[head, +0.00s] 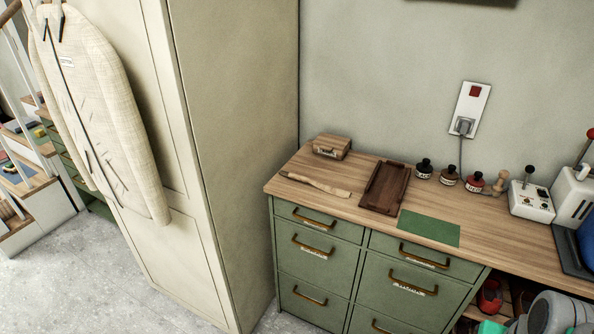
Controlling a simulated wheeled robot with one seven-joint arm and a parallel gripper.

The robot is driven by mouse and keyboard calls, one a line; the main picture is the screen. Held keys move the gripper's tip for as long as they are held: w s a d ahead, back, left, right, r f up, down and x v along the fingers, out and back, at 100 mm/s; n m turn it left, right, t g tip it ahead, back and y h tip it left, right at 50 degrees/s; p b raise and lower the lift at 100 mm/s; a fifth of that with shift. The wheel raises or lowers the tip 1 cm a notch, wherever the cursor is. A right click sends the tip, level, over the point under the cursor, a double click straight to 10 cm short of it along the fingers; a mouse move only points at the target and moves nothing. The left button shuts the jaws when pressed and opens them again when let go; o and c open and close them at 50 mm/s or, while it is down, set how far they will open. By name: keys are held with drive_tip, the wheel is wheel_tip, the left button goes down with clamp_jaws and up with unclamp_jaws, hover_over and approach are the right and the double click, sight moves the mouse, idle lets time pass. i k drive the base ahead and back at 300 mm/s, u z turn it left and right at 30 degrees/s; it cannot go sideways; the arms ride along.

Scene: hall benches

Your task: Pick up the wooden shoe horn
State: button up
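A long, slim, light wooden piece that looks like the shoe horn (316,184) lies flat on the wooden top of a green drawer bench (345,206), near its left end. It lies at a slant, in front of a small wooden box (332,147) and left of a dark wooden tray (383,187). It appears apart from both. Nothing covers it. My gripper is not in the head view.
A green mat (429,228) lies right of the tray. Several small dark bottles (448,176) and a white switch box (531,201) stand along the back. Grey floor (90,285) is clear at lower left.

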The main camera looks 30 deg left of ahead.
sight(340, 192)
drive_tip(key=u, duration=0.75)
drive_tip(key=i, duration=1)
drive_tip(key=u, duration=1.4)
drive_tip(key=i, duration=0.3)
drive_tip(key=u, duration=0.3)
